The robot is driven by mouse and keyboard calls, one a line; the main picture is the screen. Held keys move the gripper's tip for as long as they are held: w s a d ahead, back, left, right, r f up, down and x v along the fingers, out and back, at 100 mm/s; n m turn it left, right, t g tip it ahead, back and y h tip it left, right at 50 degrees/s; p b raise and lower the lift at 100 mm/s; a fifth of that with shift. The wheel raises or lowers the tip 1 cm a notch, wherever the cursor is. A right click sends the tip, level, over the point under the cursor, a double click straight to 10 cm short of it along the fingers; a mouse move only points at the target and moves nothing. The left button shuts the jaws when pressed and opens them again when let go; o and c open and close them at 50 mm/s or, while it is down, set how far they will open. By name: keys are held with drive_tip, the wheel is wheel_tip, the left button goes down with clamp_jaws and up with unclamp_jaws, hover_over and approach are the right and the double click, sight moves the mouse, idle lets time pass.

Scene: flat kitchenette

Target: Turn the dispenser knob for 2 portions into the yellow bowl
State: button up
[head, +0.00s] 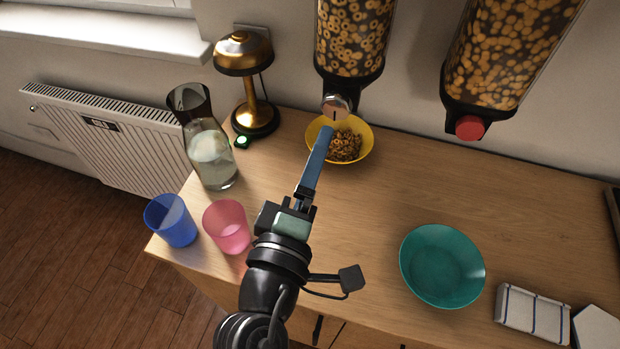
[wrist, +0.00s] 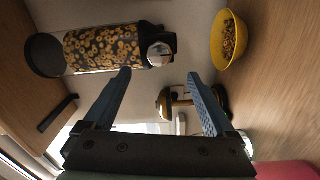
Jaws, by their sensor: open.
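The ring-cereal dispenser (head: 350,40) hangs on the wall with a round metallic knob (head: 336,107) at its lower front. It also shows sideways in the wrist view (wrist: 100,50), with the knob (wrist: 160,54) at its end. The yellow bowl (head: 366,141) stands on the counter below it and holds some cereal rings (head: 346,147). The bowl also shows in the wrist view (wrist: 217,42). My gripper (head: 326,132) is open and empty, its blue fingers pointing at the knob. In the wrist view (wrist: 158,73) the knob appears ahead, between the fingertips; contact is not visible.
A second dispenser (head: 515,50) with a red knob (head: 470,127) hangs to the right. A brass lamp (head: 243,55), glass carafe (head: 210,155), blue cup (head: 170,222) and pink cup (head: 228,227) stand left. A teal bowl (head: 442,266) and striped cloth (head: 532,312) are right. The counter's middle is clear.

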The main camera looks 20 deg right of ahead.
drive_tip(key=shift+v, duration=1.5)
drive_tip(key=w+a+r+m+t+y+p, duration=0.2)
drive_tip(key=w+r+m+t+p, duration=0.15)
drive_tip(key=r, duration=1.05)
drive_tip(key=w+a+r+m+t+y+p, duration=0.2)
drive_tip(key=w+r+m+t+p, duration=0.15)
drive_tip(key=r, duration=1.05)
drive_tip(key=s+a+r+t+y, duration=0.1)
drive_tip(key=s+r+y, duration=0.1)
drive_tip(key=r, duration=0.5)
drive_tip(key=s+a+r+m+t+y+p, duration=0.1)
drive_tip(key=s+a+r+t+y, duration=0.1)
drive_tip(key=r, duration=0.5)
drive_tip(key=s+a+r+m+t+y+p, duration=0.1)
drive_tip(key=s+r+t+y, duration=0.1)
drive_tip(key=r, duration=0.5)
drive_tip(key=shift+s+a+r, duration=0.2)
drive_tip(key=shift+s+r, duration=0.15)
drive_tip(key=shift+s, duration=0.5)
